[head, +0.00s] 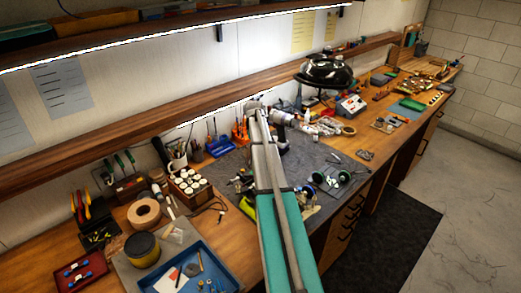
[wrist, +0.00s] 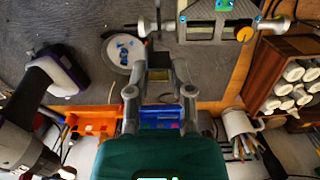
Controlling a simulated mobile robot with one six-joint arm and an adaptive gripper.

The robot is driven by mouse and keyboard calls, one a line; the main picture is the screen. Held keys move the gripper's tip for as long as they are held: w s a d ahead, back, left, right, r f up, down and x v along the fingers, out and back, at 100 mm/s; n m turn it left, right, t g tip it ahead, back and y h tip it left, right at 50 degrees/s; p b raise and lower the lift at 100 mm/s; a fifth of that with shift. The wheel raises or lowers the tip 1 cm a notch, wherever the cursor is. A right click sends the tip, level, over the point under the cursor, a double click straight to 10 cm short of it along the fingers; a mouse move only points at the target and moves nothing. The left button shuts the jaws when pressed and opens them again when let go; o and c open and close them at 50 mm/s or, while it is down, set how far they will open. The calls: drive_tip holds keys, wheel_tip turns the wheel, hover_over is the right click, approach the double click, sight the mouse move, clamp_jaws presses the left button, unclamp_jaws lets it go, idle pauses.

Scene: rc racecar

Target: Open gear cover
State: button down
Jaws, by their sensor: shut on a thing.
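My gripper (wrist: 162,62) points at the grey mat in the wrist view, its fingers close to each other around a small grey piece (wrist: 160,74). I cannot tell what this piece is. The racecar (wrist: 207,30) shows in part at the top edge, with grey and blue parts, an axle and an orange disc; it lies beyond the fingertips and apart from them. I cannot make out the gear cover for certain. In the head view my arm hides much of the racecar (head: 308,210), and the fingertips cannot be made out.
A white dish (wrist: 118,66) with blue bits lies left of the fingers. A drill-like tool (wrist: 58,70) is at the left, a wooden rack (wrist: 279,80) of white bottles at the right. Orange (wrist: 98,121) and blue bins and a mug (wrist: 235,123) stand near the gripper.

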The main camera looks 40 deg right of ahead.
drive_tip(key=shift+w+a+f+g+b, duration=0.1)
drive_tip(key=shift+w+g+b, duration=0.5)
drive_tip(key=shift+g, duration=0.5)
drive_tip(key=shift+w+g+b, duration=0.45)
drive_tip(key=shift+w+g, duration=0.25)
drive_tip(key=shift+g, duration=0.4)
drive_tip(key=c, duration=0.5)
unclamp_jaws()
drive_tip(key=shift+s, duration=0.15)
